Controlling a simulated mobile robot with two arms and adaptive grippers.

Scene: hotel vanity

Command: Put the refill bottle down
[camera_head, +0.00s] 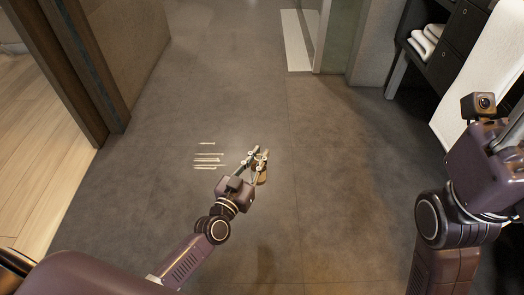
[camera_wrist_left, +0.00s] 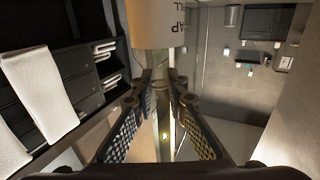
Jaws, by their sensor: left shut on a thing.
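The refill bottle shows as a small brown shape (camera_head: 262,175) at my left gripper (camera_head: 258,156) in the head view. My left gripper is shut on it, over the bare grey floor. In the left wrist view the bottle (camera_wrist_left: 157,24) is a cream body with dark upside-down lettering, at the top centre beyond the fingertips (camera_wrist_left: 160,84). Its far end is cut off by the frame. My right arm is at the right of the head view with its wrist camera showing; its fingers are out of frame.
Dark shelving (camera_head: 451,44) with folded white towels (camera_head: 427,41) stands at the upper right, beside a hanging white towel (camera_head: 480,80). A wooden door frame (camera_head: 88,70) is at the left. The floor (camera_head: 215,80) ahead is clear. Several pale streaks (camera_head: 208,155) show on the floor left of the gripper.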

